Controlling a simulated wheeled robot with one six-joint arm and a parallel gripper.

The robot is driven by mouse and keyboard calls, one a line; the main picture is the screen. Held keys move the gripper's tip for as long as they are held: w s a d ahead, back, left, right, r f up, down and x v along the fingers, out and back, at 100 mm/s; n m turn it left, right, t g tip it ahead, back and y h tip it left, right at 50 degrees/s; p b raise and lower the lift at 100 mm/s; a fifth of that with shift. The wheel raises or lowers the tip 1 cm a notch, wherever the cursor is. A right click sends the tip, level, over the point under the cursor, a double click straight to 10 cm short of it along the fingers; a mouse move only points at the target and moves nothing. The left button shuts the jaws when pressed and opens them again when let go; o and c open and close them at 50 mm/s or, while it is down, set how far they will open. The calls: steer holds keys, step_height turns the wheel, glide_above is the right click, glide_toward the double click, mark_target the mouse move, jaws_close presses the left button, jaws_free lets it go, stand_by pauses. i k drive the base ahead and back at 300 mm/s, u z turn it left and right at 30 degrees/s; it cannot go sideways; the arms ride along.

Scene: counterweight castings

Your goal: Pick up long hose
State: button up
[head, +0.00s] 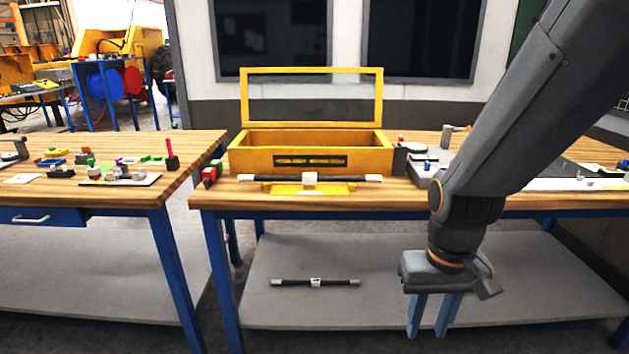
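Two dark hoses with light ends and a white middle label are in the head view. One hose (350,178) lies on the wooden tabletop along the front of the yellow box, across a yellow holder (310,189), and looks the longer. The other hose (295,282) lies flat on the grey lower shelf and looks shorter. My gripper (428,331) points down at the right of the shelf hose, in front of the table. Its two blue fingers are apart with nothing visible between them. It touches neither hose.
The yellow box (245,160) stands on the table (220,199) with its clear lid raised. The grey lower shelf (270,255) is otherwise bare. A second table (100,200) with small coloured parts stands at left. Blue table legs and the front edge border the shelf.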

mark_target(308, 178)
steer(key=z, duration=0.2)
steer(key=k, duration=0.45)
steer(key=z, duration=1)
steer(key=i, duration=0.8)
steer(key=u, duration=0.9)
steer(key=i, duration=0.7)
steer(key=u, duration=0.8)
